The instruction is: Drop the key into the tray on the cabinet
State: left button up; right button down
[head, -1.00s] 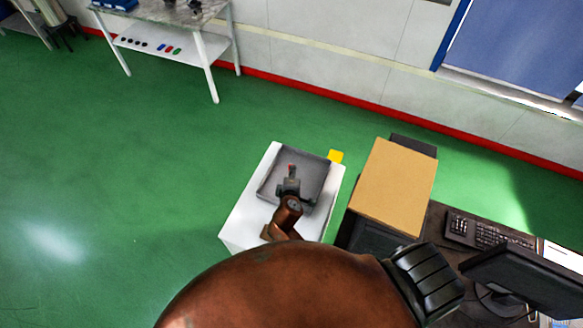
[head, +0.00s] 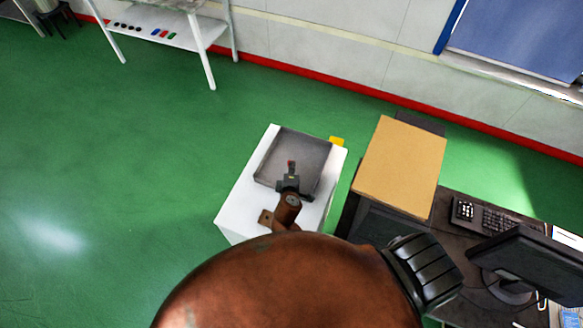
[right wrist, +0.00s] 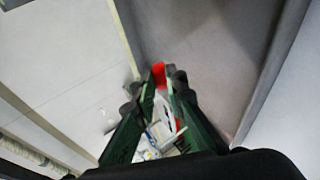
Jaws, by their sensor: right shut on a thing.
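The grey tray (head: 312,158) lies on the white cabinet (head: 243,208) in the middle of the head view. My right gripper (head: 291,174) is above the tray's near part and is shut on the key, whose red part (head: 291,163) sticks out past the fingertips. In the right wrist view the red of the key (right wrist: 158,75) shows at the fingertips (right wrist: 162,82), with the tray's grey floor (right wrist: 195,45) beyond. The rest of the key is hard to make out between the fingers. My left gripper is not in view.
A cardboard-coloured box (head: 400,167) stands right of the cabinet. A dark desk with a keyboard (head: 490,218) and a monitor (head: 515,262) is further right. A yellow item (head: 337,141) shows behind the cabinet. Green floor (head: 120,170) is open on the left.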

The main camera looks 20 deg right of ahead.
jog(key=shift+f, duration=0.35)
jog(key=shift+f, duration=0.1)
jog(key=shift+f+b, duration=1.2)
jog(key=c, duration=1.9)
grip_release()
jog(key=v, duration=0.7)
jog(key=shift+s+a+r, duration=0.1)
jog(key=shift+s+r, duration=0.05)
